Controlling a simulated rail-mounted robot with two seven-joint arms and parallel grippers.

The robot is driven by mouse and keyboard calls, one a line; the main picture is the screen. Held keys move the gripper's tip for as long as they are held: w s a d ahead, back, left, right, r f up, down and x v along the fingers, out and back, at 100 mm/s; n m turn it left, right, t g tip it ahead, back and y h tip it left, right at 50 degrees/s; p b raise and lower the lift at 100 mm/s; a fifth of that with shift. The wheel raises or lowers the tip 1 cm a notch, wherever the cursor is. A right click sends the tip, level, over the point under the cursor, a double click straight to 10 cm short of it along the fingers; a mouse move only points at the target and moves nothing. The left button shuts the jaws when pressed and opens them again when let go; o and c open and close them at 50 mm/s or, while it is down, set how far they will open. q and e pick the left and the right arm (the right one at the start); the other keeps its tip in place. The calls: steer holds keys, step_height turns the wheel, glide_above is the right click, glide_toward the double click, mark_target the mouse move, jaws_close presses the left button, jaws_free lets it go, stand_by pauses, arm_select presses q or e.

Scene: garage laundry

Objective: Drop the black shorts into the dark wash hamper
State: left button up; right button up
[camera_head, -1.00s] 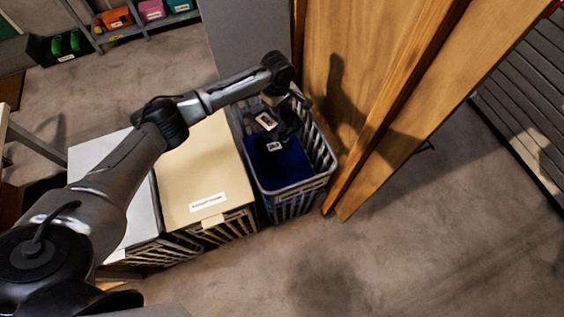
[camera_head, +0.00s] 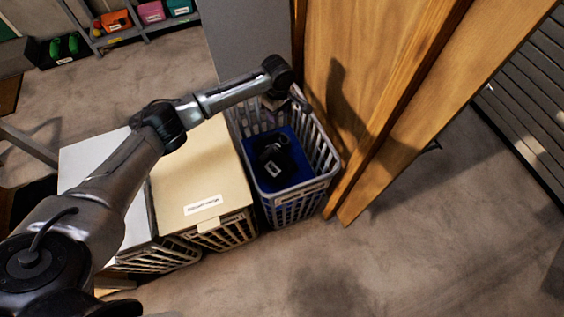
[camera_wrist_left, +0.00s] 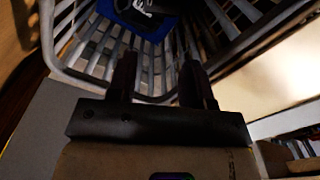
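The black shorts (camera_head: 274,158), with a white tag, lie crumpled inside the open grey slatted hamper (camera_head: 300,198), on top of a blue cloth (camera_head: 296,172). In the left wrist view the black shorts (camera_wrist_left: 145,6) show at the top edge, partly cut off, with the hamper's slatted wall (camera_wrist_left: 85,57) nearer. My left gripper (camera_wrist_left: 158,68) is over the back rim of the hamper, its fingers apart with nothing between them. In the head view its fingers are mostly hidden under my wrist. My right gripper is not in view.
A cream-lidded hamper (camera_head: 200,175) and a white-lidded one (camera_head: 95,165) stand to the left of the open hamper. A wooden panel (camera_head: 350,75) stands close on its right. A shelf with coloured bins (camera_head: 150,12) is at the back left. Floor in front is clear.

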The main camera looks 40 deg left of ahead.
arm_select(q)
steer(key=shift+o, duration=0.2)
step_height(320, 180, up, 14)
steer(key=p, duration=0.5)
steer(key=shift+p, duration=0.3)
steer(key=shift+f, duration=0.1)
